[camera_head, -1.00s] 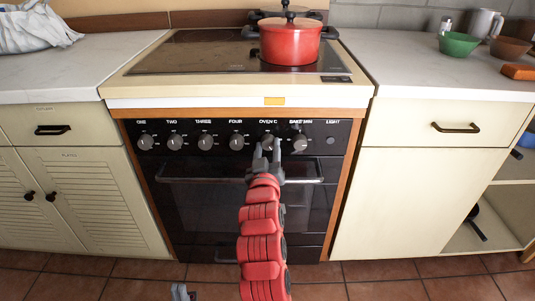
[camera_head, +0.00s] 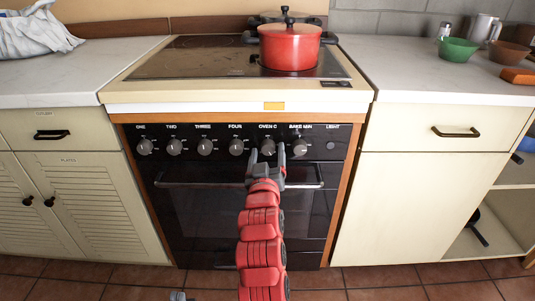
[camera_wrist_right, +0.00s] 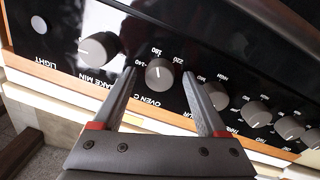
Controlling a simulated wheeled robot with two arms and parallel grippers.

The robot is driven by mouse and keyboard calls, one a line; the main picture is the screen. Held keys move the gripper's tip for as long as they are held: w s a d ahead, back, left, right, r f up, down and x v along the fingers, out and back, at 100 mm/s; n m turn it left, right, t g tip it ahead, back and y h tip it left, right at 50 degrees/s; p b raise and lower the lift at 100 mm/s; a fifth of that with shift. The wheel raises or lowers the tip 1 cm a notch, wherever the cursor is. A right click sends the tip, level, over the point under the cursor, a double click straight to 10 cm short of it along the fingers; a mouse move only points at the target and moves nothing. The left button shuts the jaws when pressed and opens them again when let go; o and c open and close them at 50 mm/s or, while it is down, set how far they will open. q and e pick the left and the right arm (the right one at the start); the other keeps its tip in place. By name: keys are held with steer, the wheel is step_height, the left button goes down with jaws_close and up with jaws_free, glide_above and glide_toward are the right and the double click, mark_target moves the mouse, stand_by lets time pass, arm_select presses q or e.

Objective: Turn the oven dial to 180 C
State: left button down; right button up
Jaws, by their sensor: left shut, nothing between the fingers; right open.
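The OVEN C dial (camera_head: 268,147) is a grey round knob on the black oven panel. In the right wrist view the same dial (camera_wrist_right: 159,73) has a short pale mark on its face, seemingly towards the 180 side; I cannot read its exact setting. The numbers 140, 180 and 220 show around it. My right gripper (camera_head: 266,158) is open in front of the dial. In the right wrist view its fingertips (camera_wrist_right: 161,77) stand on either side of the dial with gaps, apparently not touching it. My left gripper (camera_head: 179,296) barely shows at the bottom edge, shut and empty.
The BAKE MIN dial (camera_head: 299,145) is close on the right, and the FOUR dial (camera_head: 236,147) is on the left. The oven door handle (camera_head: 205,184) runs just below the panel. A red pot (camera_head: 289,46) stands on the hob. The floor in front is clear.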

steer(key=s+p, duration=0.7)
steer(key=s, duration=1)
steer(key=shift+s+a+f, duration=0.2)
steer(key=shift+a+f, duration=0.1)
steer(key=shift+a, duration=0.15)
